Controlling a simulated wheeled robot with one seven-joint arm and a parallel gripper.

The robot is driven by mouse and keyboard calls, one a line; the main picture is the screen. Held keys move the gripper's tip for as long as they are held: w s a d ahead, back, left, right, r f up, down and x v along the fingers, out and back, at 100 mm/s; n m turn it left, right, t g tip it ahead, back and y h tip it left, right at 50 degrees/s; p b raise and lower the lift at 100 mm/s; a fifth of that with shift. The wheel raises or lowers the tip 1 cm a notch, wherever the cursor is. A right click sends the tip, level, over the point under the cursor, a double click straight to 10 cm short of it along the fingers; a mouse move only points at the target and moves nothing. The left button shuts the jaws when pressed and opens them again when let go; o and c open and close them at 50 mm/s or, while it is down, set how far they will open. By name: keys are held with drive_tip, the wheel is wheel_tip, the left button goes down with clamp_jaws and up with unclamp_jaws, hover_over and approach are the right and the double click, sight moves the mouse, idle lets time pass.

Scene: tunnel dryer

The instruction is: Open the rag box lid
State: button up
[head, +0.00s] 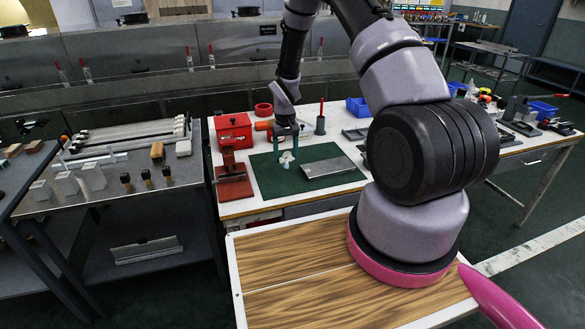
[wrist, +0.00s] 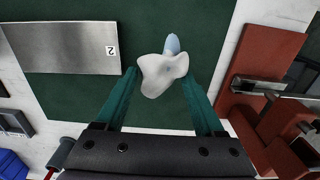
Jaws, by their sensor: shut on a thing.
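A red box (head: 233,132), likely the rag box, stands at the back left of the workbench. Its top looks closed, but it is small in the head view and its inside does not show. My gripper (head: 286,143) is over the green mat, to the right of the red box and apart from it. Its teal fingers also show in the wrist view (wrist: 163,82). They are shut on a white, lobed piece (wrist: 162,75) with a pale blue rounded part (wrist: 172,44). The white piece also shows in the head view (head: 287,158).
A metal plate (head: 328,167), marked 2 in the wrist view (wrist: 62,48), lies on the green mat (head: 270,182). A red fixture (head: 232,180) stands at the mat's left. A red ring (head: 264,110) and a dark pot with a red handle (head: 321,124) stand behind.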

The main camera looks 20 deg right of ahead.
sight(286, 177)
drive_tip(key=shift+f, duration=3.5)
drive_tip(key=shift+f, duration=0.2)
drive_tip(key=o, duration=1.2)
drive_tip(key=shift+r, duration=0.1)
